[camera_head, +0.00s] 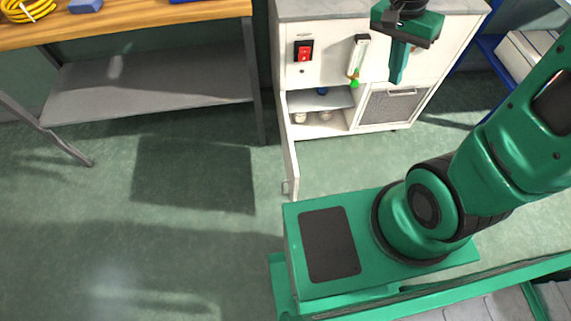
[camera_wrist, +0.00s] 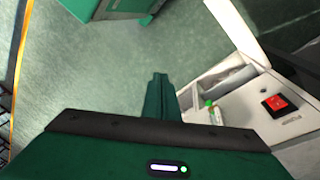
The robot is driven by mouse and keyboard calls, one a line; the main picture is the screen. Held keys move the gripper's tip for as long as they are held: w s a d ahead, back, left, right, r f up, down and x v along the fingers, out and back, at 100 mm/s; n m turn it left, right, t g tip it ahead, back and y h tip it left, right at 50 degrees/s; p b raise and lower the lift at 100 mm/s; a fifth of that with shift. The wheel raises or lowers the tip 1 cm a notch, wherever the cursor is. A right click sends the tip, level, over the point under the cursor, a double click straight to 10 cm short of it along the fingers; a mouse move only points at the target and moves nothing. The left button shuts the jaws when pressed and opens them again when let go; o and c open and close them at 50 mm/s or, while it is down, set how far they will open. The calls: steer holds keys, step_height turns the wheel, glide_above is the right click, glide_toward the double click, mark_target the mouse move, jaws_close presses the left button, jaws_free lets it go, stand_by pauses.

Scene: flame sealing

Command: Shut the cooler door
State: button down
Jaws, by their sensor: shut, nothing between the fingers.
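The white cooler cabinet (camera_head: 330,44) stands at the back in the head view. Its door (camera_head: 289,160) is swung wide open at the lower left of the cabinet, pointing toward me. Behind the opening a shelf (camera_head: 318,99) shows, with small items above and below it. In the wrist view the door (camera_wrist: 232,22) is a white panel at the upper right, joining the open cabinet (camera_wrist: 245,108). My gripper (camera_head: 397,78) is shut and empty. It is in front of the cabinet's right part, apart from the door. Its closed fingers (camera_wrist: 160,82) also show in the wrist view.
A wooden workbench (camera_head: 150,22) stands left. Green floor (camera_head: 190,180) left of the door is clear.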

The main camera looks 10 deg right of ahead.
steer(key=w+a+f+m+h, duration=0.1)
steer(key=w+a+f+m, duration=0.1)
steer(key=w+a+f, duration=0.45)
steer(key=s+a+f+m+t+h, duration=0.1)
steer(key=s+a+f+m, duration=0.2)
steer(key=a+f, duration=0.9)
steer(key=s+a+f+m, duration=0.2)
steer(key=s+a+f, duration=0.2)
steer(key=a+f, duration=0.85)
steer(key=d+f, duration=0.5)
steer(key=f, duration=0.2)
steer(key=shift+d, duration=0.3)
